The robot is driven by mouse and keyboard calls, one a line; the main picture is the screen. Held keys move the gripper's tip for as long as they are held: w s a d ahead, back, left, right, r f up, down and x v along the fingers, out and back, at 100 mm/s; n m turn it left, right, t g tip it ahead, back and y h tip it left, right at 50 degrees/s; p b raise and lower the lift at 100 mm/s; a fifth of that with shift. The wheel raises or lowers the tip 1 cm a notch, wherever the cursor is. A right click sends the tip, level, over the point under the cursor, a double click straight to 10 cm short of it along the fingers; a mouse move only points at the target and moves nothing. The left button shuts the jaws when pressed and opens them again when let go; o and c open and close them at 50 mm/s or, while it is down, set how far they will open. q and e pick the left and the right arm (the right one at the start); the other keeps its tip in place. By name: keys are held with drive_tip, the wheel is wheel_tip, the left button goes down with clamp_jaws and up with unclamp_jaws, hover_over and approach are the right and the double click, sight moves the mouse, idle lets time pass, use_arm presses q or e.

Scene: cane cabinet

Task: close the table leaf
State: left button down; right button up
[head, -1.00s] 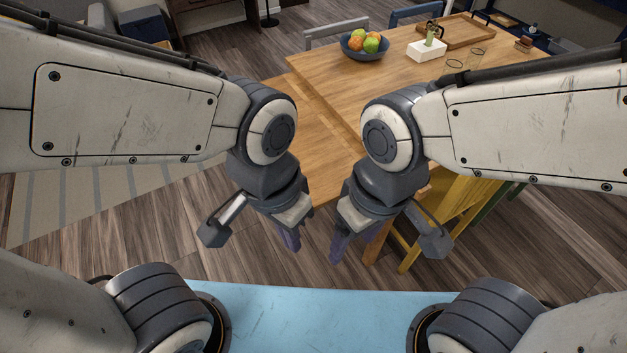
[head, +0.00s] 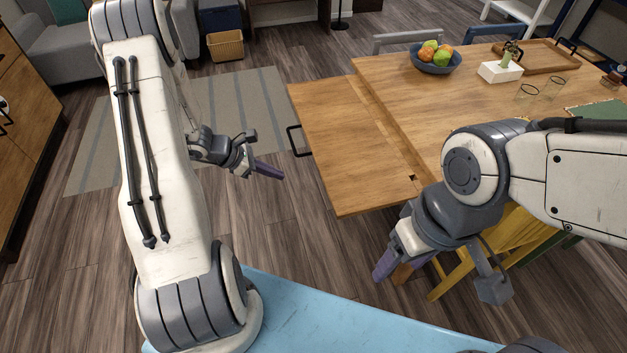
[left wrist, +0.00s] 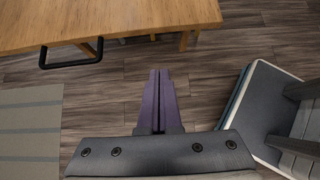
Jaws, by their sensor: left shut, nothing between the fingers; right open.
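The table leaf (head: 342,150) is a wooden panel at the left end of the wooden table (head: 405,88). It stands out from the tabletop, with a visible seam between them. A black bar handle (head: 297,141) is on the leaf's left edge. In the left wrist view the leaf (left wrist: 110,18) is at the top left with the handle (left wrist: 70,56) below its edge. My left gripper (head: 270,170) is shut and empty, left of the leaf and apart from the handle; its purple fingers (left wrist: 160,95) are together. My right gripper (head: 390,262) is open, in front of the table's near side.
On the table are a blue fruit bowl (head: 436,62), a white planter (head: 500,72), a wooden tray (head: 535,58) and glasses. A yellow chair (head: 450,265) stands at the near side. A striped rug (head: 230,110) lies left of the leaf; the floor between is clear.

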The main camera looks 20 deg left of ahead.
use_arm(q)
drive_tip(key=w+d+r+p+x, duration=0.1)
drive_tip(key=r+x, duration=0.1)
drive_tip(key=x, duration=1)
drive_tip(key=shift+w+d+f, duration=0.2)
drive_tip(key=shift+d+f, duration=0.1)
drive_tip(key=shift+d, duration=0.2)
